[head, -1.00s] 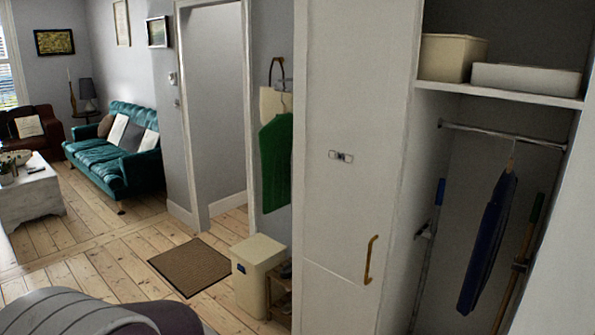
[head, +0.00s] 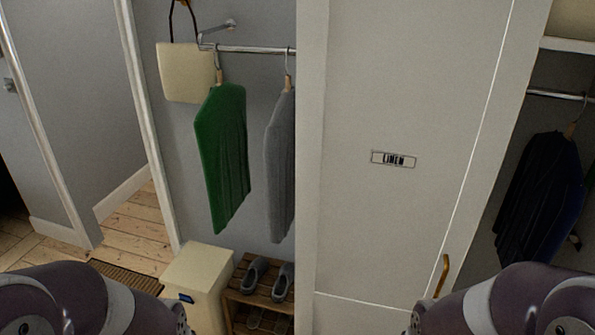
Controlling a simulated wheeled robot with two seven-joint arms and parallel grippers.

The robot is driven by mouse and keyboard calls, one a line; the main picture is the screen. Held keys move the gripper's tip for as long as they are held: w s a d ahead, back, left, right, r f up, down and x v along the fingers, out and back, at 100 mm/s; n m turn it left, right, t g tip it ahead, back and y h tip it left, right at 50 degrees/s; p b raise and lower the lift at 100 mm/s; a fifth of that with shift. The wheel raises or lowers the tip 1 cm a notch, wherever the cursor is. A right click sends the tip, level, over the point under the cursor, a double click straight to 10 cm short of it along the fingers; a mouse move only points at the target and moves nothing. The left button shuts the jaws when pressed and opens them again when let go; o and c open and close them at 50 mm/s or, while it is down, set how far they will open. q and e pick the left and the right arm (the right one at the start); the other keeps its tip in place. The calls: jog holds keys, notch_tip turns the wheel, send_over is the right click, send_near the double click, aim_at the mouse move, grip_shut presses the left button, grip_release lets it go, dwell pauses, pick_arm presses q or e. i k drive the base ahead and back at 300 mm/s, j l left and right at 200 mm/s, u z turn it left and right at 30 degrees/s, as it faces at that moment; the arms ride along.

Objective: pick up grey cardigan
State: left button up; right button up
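A grey cardigan (head: 280,165) hangs from a hanger on a wall-mounted metal rail (head: 255,49) in the head view. Its right side is cut off by the white cupboard edge. A green garment (head: 222,160) hangs to its left on the same rail. Parts of my two arms show at the bottom left and bottom right corners. Neither of my grippers is in view.
Below the garments are a cream bin (head: 200,285) and a wooden shoe rack (head: 258,300) with grey shoes. A cream bag (head: 186,72) hangs at left. Dark clothes (head: 541,190) hang in an open closet at right.

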aim_at(278, 150)
jog(key=k+j, duration=0.1)
jog(key=k, duration=0.35)
jog(key=k+j, duration=0.1)
jog(key=k, duration=0.3)
jog(key=z, duration=0.4)
jog(key=i+j+z, duration=0.4)
jog(key=j, duration=0.15)
jog(key=i+j+z, duration=0.15)
jog(key=j, duration=0.2)
jog(key=i+j+z, duration=0.4)
jog(key=j, duration=0.3)
jog(key=j+z, duration=0.2)
jog(key=j, duration=0.15)
